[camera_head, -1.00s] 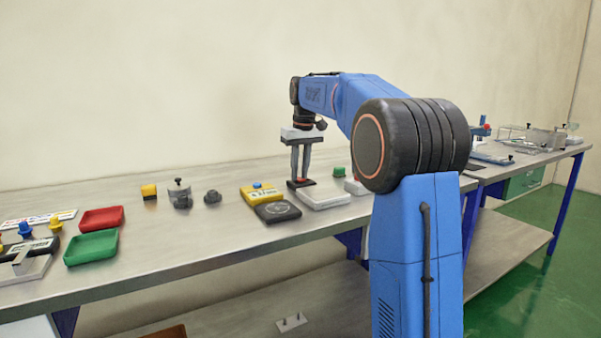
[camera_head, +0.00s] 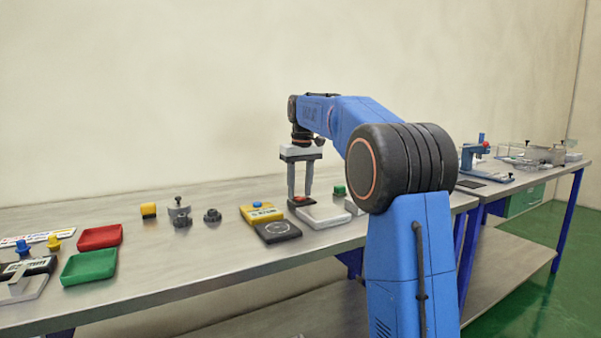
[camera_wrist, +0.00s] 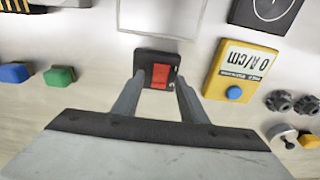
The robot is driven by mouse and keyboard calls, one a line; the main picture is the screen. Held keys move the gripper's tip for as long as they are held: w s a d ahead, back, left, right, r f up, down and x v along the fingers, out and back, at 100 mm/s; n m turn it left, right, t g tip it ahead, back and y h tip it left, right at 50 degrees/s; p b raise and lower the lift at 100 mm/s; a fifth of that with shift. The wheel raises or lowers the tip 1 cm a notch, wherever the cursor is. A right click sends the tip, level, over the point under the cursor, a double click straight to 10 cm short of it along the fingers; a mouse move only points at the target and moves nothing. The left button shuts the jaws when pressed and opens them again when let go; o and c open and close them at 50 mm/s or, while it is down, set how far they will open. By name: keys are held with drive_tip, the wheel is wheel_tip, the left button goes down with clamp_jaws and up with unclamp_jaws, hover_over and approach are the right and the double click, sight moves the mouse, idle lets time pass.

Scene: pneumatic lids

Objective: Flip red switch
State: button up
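The red switch (camera_wrist: 161,76) is a red rocker set in a small black housing (camera_wrist: 145,60) on the bench. In the head view the red switch (camera_head: 300,199) shows just below my fingertips. My gripper (camera_head: 299,194) points down over it with its two fingers apart. In the wrist view my gripper (camera_wrist: 160,84) has one finger on each side of the switch, with nothing held between them. I cannot tell whether the fingertips touch the housing.
A white plate (camera_head: 324,216) lies in front of the switch. A yellow meter (camera_head: 260,212) and a black-topped block (camera_head: 278,231) sit to the left. A green knob (camera_head: 339,190) stands to the right. Red (camera_head: 100,236) and green trays (camera_head: 90,266) lie far left.

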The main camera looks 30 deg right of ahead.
sight(302, 198)
wheel_tip(302, 198, up, 17)
drive_tip(key=s, duration=0.1)
drive_tip(key=shift+s, duration=0.35)
drive_tip(key=shift+s, duration=0.1)
idle(0.5)
drive_tip(key=s+a+f+t, duration=0.1)
drive_tip(key=s+a+f, duration=0.15)
drive_tip(key=s, duration=0.25)
drive_tip(key=s+a+f, duration=0.1)
drive_tip(key=s+a, duration=0.2)
drive_tip(key=s, duration=0.2)
drive_tip(key=s+a+f+t, duration=0.1)
drive_tip(key=s+a+f, duration=0.1)
drive_tip(key=s+f, duration=0.8)
drive_tip(key=s+a+f, duration=0.3)
drive_tip(key=s+f, duration=0.8)
drive_tip(key=f, duration=0.1)
drive_tip(key=s+a+f+t, duration=0.1)
drive_tip(key=s+a+f, duration=0.1)
drive_tip(key=s+f, duration=0.9)
drive_tip(key=shift+a+f+t, duration=0.3)
drive_tip(key=shift+f, duration=0.25)
drive_tip(key=shift+s, duration=0.1)
